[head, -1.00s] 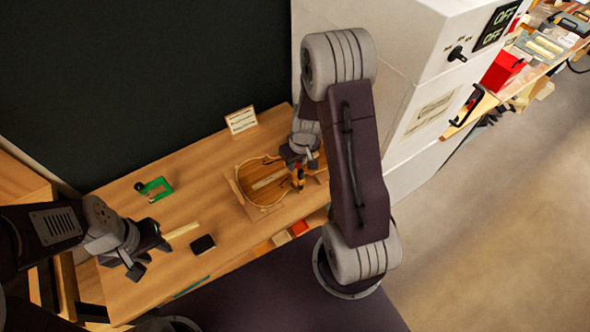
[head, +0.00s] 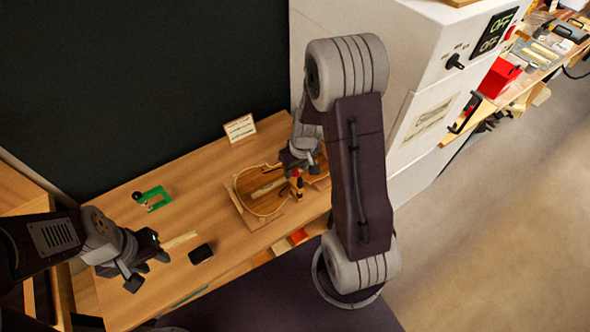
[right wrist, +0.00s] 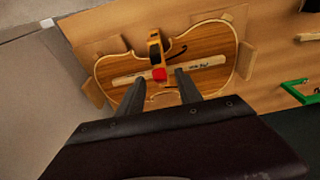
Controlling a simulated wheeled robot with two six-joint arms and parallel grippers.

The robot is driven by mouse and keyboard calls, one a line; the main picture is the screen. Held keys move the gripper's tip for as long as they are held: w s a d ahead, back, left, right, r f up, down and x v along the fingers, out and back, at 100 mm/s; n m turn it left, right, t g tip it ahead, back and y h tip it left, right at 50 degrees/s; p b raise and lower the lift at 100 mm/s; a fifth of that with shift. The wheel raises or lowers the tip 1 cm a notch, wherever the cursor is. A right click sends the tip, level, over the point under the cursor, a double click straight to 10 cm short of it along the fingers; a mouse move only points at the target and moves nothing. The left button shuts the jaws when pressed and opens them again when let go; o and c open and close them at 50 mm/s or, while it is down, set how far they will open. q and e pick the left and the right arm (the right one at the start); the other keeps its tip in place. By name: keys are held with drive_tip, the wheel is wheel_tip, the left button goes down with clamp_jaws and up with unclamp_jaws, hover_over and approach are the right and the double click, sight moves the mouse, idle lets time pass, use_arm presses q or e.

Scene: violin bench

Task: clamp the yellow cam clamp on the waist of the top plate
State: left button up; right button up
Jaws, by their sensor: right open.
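The violin top plate (head: 262,201) lies on the bench in a wooden cradle. In the right wrist view the plate (right wrist: 112,73) spans the upper half, with a pale bar along it. The yellow cam clamp (head: 298,186) stands at the plate's near-side waist. In the right wrist view the clamp (right wrist: 154,50) sits across the waist edge, its red part toward my gripper. I cannot tell how tightly it grips. My right gripper (right wrist: 158,80) is open, its fingers apart on either side of the red part. My left gripper (head: 147,269) appears open and empty over the bench's left end.
A green clamp-like object (head: 153,198) and a black block (head: 201,253) lie on the bench left of the plate. A small card (head: 240,128) stands behind it. A tall white cabinet (head: 415,100) is to the right.

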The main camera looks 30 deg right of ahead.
drive_tip(key=v, duration=0.6)
drive_tip(key=shift+r, duration=0.2)
drive_tip(key=shift+s, duration=0.15)
drive_tip(key=a+r+n, duration=0.2)
drive_tip(key=a+r, duration=0.1)
drive_tip(key=a, duration=0.2)
drive_tip(key=s+a+f+m+g, duration=0.1)
drive_tip(key=s+a+m, duration=0.1)
drive_tip(key=s, duration=0.8)
drive_tip(key=shift+a+m, duration=0.4)
drive_tip(key=shift+m, duration=0.2)
drive_tip(key=shift+f, duration=0.15)
